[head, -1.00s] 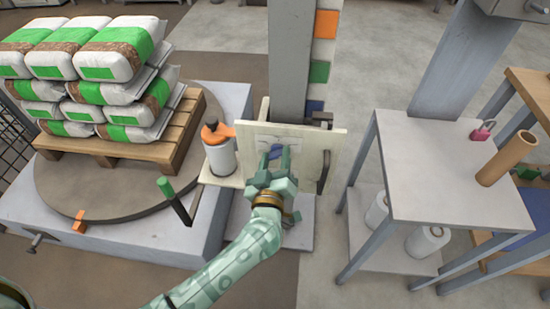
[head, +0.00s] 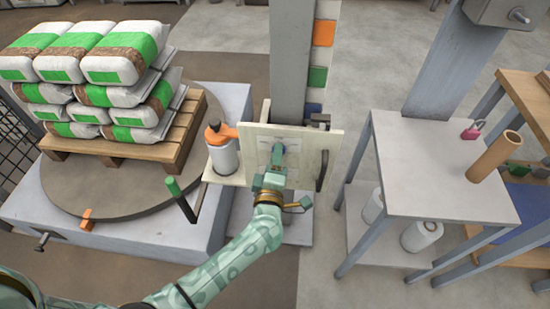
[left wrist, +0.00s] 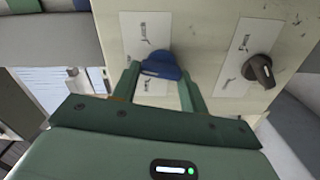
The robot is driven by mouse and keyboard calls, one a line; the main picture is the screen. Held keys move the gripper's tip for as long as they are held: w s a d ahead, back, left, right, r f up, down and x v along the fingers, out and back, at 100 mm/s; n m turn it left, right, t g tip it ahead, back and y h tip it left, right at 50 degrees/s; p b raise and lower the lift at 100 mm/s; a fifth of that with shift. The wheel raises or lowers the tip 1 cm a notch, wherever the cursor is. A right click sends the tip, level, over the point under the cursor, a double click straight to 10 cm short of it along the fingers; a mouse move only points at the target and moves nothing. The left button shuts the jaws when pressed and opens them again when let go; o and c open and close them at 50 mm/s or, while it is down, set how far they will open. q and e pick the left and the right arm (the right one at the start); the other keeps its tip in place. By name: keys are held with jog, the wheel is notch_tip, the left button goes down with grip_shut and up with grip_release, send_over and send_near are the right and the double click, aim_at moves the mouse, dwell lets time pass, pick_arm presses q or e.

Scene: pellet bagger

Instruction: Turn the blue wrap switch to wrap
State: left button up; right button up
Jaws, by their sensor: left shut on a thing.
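The blue wrap switch (left wrist: 161,66) is a knob on a white label plate (left wrist: 143,30) with small printed marks, on the cream panel (head: 318,148). My left gripper (head: 278,150) is at the panel in the head view. The left wrist view shows its two fingers (left wrist: 160,84) on either side of the blue knob, shut on it. In the head view the gripper hides the knob. I cannot read the label marks, so the switch's setting is unclear. My right gripper is not in view.
A dark knob (left wrist: 258,70) sits on its own label beside the blue one. An orange-topped canister (head: 222,150) stands left of the panel, near a green-tipped lever (head: 173,188). Stacked bags (head: 120,55) fill a pallet at left; a grey table (head: 440,165) stands at right.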

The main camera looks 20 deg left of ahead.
pick_arm(q)
jog(key=shift+f+n, duration=0.15)
jog(key=shift+n, duration=0.95)
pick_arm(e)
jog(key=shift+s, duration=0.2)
pick_arm(q)
jog(key=o, duration=1)
jog(key=p+v, duration=0.5)
jog(key=v, duration=1.1)
jog(key=shift+s, duration=0.2)
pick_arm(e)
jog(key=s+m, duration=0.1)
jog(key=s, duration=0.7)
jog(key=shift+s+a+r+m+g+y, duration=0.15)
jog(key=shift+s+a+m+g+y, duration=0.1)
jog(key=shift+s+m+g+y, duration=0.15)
